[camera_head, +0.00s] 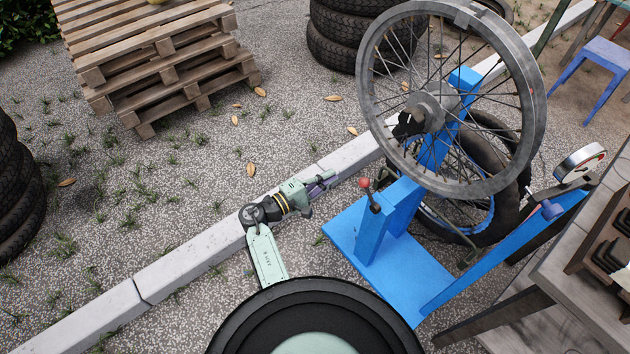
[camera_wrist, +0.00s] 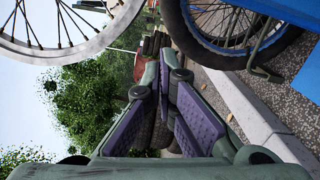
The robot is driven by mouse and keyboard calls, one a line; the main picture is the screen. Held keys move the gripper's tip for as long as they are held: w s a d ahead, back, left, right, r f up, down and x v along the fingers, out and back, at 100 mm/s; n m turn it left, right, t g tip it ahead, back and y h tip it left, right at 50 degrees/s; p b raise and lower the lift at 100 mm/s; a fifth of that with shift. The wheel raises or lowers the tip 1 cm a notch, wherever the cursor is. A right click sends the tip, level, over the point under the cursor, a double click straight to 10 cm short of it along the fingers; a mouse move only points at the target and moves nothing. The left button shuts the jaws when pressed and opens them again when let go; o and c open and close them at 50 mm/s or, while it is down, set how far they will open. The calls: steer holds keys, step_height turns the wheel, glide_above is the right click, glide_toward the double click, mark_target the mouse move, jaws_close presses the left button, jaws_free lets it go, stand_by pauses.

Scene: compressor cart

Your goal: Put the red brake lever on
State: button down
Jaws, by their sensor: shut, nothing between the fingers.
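The red brake lever (camera_head: 366,184) is a small lever with a red knob on a dark body. It sits at the top of a short blue post (camera_head: 372,232) on the blue stand (camera_head: 350,245), and its knob stands up and leans slightly left. My gripper (camera_head: 331,178) is to the left of the lever, apart from it, and points right toward the post. In the wrist view my gripper (camera_wrist: 164,75) has its purple-padded fingers together at the tips, with nothing held. I cannot make out the lever in the wrist view.
A large spoked wheel (camera_head: 372,100) is mounted on the blue stand, above and right of the lever. A dial gauge (camera_head: 580,162) is at the right, near a wooden bench (camera_head: 575,262). A pale kerb (camera_head: 190,255) runs behind my arm. Pallets (camera_head: 160,60) and tyres (camera_head: 335,45) stand farther back.

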steer(key=d, duration=0.1)
steer(key=d+p, duration=0.1)
steer(key=d, duration=0.1)
steer(key=s+d+p, duration=0.1)
steer(key=d, duration=0.1)
steer(key=shift+d+r, duration=0.1)
steer(key=shift+r, duration=0.3)
steer(key=shift+s, duration=0.1)
steer(key=shift+s+d+r+m, duration=0.15)
steer(key=shift+r+m, duration=0.15)
